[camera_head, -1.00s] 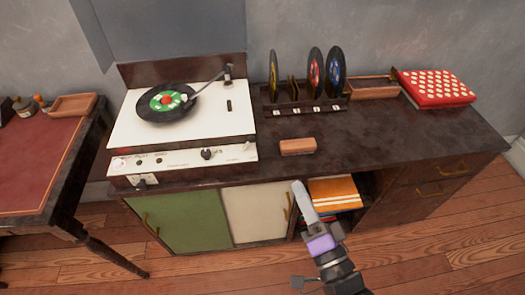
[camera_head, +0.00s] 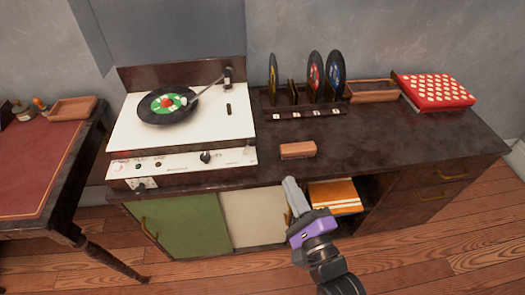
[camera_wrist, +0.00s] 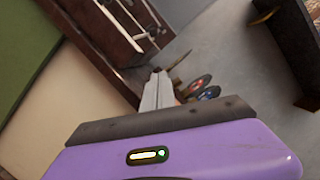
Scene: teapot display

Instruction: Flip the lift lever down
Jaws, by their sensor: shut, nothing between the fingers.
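The record player (camera_head: 130,125) stands on the left of the cabinet top, with a black record (camera_head: 152,115) with a green label on its white deck. A small dark lever-like piece (camera_head: 228,108) sits on the deck right of the record, near the tonearm (camera_head: 210,84). A pale small lever (camera_head: 248,148) shows at the right end of the front panel; I cannot tell which one is the lift lever. My gripper (camera_head: 288,181) is shut and empty, in front of the cabinet's front edge, right of and apart from the player. Its fingertips (camera_wrist: 160,76) also show in the wrist view.
An orange-brown block (camera_head: 298,150) lies on the cabinet top beyond my gripper. A record rack (camera_head: 300,108), a wooden tray (camera_head: 372,92) and a red dotted box (camera_head: 434,90) stand farther right. Open shelving with an orange item (camera_head: 334,196) is below. A red-topped table (camera_head: 35,160) is left.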

